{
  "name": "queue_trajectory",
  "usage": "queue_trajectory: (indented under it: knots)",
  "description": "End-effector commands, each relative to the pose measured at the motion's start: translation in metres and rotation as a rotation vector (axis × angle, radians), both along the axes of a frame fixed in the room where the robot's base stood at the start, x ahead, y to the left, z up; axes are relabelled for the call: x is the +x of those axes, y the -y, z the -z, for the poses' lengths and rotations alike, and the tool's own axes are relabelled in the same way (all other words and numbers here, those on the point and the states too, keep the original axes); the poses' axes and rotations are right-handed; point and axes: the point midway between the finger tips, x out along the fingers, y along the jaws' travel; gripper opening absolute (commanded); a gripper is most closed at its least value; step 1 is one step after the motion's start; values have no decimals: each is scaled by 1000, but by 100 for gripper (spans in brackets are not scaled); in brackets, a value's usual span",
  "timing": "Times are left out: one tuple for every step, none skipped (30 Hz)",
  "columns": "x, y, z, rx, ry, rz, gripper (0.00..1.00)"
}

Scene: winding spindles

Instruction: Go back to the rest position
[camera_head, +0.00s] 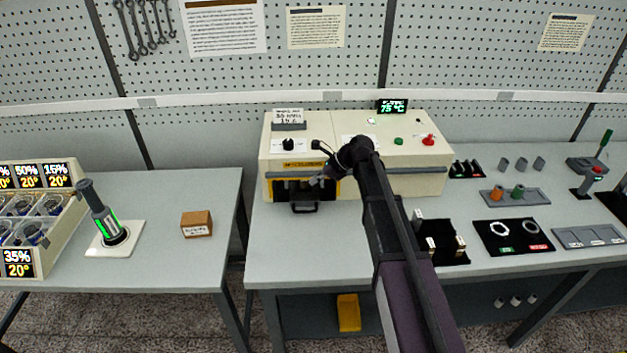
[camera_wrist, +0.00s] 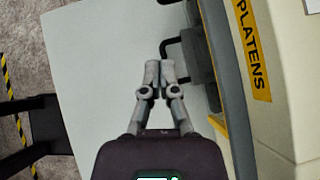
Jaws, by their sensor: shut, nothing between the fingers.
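My gripper (camera_wrist: 160,75) is shut and empty in the wrist view. Its fingertips are close to the dark handle (camera_wrist: 172,46) at the front of the beige machine (camera_wrist: 296,50), and I cannot tell whether they touch it. In the head view my gripper (camera_head: 318,181) is at the open front of the same beige machine (camera_head: 420,178), above the handle (camera_head: 304,208). My arm reaches in from the lower right and hides part of the machine's front and the table.
Right of my arm lie a black mat (camera_head: 447,243) with small parts, a black tray (camera_head: 513,237) with rings and a grey tray (camera_head: 590,236). A left table holds a brown box (camera_head: 197,223) and a green-lit device (camera_head: 105,222). A gap separates the tables.

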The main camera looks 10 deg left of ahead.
Motion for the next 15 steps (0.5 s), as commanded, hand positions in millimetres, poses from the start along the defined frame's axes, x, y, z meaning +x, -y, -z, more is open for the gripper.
queue_trajectory:
  knots:
    - [0, 0, 0, 0, 0, 0, 0]
    - [0, 0, 0, 0, 0, 0, 0]
    - [0, 0, 0, 0, 0, 0, 0]
    - [0, 0, 0, 0, 0, 0, 0]
    - [0, 0, 0, 0, 0, 0, 0]
    - [0, 0, 0, 0, 0, 0, 0]
    - [0, 0, 0, -1, 1, -1, 0]
    - [-1, 0, 0, -2, 2, -2, 0]
    - [-2, 1, 0, -4, 6, -6, 0]
    - [-3, 2, 1, -7, 10, -10, 0]
    - [-4, 3, 1, -12, 16, -15, 0]
    - [-6, 6, 2, -19, 28, -25, 0]
    - [-9, 8, 3, -26, 37, -35, 0]
    - [-11, 11, 4, -35, 50, -47, 0]
    - [-15, 16, 6, -47, 68, -66, 0]
